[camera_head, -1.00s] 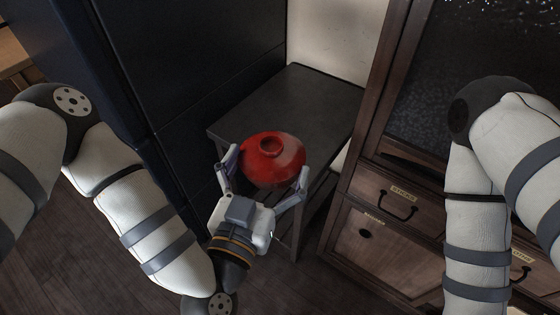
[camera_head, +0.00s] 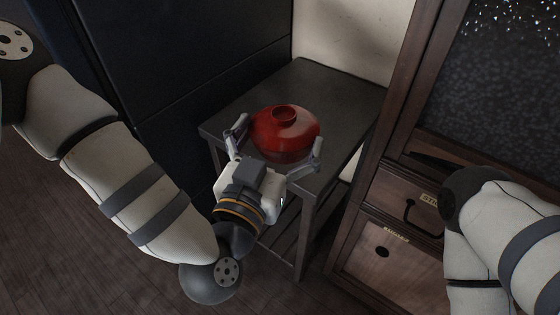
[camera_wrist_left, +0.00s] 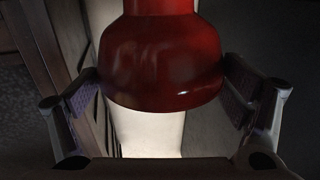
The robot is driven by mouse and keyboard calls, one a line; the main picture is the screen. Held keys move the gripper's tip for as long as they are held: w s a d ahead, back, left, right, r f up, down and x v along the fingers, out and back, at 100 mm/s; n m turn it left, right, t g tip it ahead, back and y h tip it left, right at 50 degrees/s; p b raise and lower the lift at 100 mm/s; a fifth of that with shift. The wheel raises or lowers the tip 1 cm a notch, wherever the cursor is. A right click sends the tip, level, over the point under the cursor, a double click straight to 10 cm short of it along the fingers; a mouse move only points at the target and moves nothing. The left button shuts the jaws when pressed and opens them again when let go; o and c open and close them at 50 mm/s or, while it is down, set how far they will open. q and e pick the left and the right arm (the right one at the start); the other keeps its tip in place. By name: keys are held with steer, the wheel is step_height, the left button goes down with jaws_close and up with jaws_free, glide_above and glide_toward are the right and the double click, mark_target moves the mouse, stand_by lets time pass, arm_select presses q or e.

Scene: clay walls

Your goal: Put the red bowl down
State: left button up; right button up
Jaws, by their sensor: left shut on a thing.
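The red bowl (camera_head: 285,133) is glossy and rounded, with a small raised ring on top. My left gripper (camera_head: 279,142) is shut on it, one finger at each side. In the left wrist view the bowl (camera_wrist_left: 162,62) fills the space between the fingers of the left gripper (camera_wrist_left: 165,100). The bowl is over the near part of a small dark table (camera_head: 325,85). I cannot tell whether its underside touches the tabletop. My right gripper is out of view.
A dark tall cabinet (camera_head: 200,60) stands left of the table. A wooden cabinet with drawers (camera_head: 385,195) stands close on the right. A pale wall (camera_head: 345,40) is behind. The back of the tabletop is clear.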

arm_select(q)
steer(key=w+f+b, duration=0.2)
steer(key=f+b, duration=0.1)
steer(key=w+f+b, duration=0.1)
steer(key=f, duration=0.1)
steer(key=shift+w+f, duration=0.15)
steer(key=shift+w, duration=0.25)
steer(key=f+b, duration=0.3)
steer(key=shift+w+f, duration=0.25)
steer(key=shift+w, duration=0.05)
steer(key=shift+r, duration=0.3)
steer(key=o, duration=1.4)
steer(key=shift+f, duration=0.15)
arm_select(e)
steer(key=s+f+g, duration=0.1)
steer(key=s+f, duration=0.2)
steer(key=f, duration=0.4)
arm_select(q)
steer(key=shift+o, duration=0.2)
